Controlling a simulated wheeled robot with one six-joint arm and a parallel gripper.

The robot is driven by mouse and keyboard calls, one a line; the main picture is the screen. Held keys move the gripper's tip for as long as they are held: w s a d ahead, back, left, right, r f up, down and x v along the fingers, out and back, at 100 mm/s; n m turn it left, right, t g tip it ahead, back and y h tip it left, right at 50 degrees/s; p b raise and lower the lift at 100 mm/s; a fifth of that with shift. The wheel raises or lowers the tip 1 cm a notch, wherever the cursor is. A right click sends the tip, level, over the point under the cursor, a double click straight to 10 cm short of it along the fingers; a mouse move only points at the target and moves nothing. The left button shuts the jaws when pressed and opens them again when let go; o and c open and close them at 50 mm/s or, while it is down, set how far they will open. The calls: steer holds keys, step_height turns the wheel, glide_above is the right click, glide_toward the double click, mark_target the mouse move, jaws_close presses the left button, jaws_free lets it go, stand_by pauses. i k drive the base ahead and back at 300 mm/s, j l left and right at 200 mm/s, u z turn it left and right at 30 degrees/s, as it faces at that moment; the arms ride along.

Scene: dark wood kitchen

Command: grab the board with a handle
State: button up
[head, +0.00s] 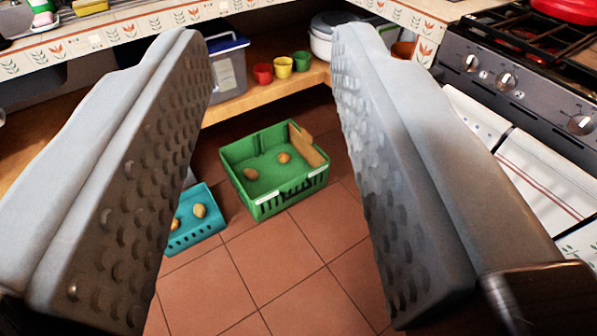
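A flat tan wooden piece (307,146) leans inside the right side of a green crate (262,200) on the tiled floor. It looks like a board, but I cannot make out a handle on it. My gripper (268,45) is wide open, with its two grey bumpy fingers at left and right of the picture. Nothing is between the fingers. The crate shows in the gap between them, farther off and lower down, and is not touched.
Two potato-like items (267,166) lie in the crate. A teal tray (195,238) with similar items is partly behind the left finger. A low shelf behind holds red, yellow and green cups (283,68) and a blue-lidded bin (228,68). A stove (510,80) stands right. Front floor is clear.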

mark_target(302, 142)
steer(key=i+l+z, duration=0.1)
steer(key=i, duration=1.95)
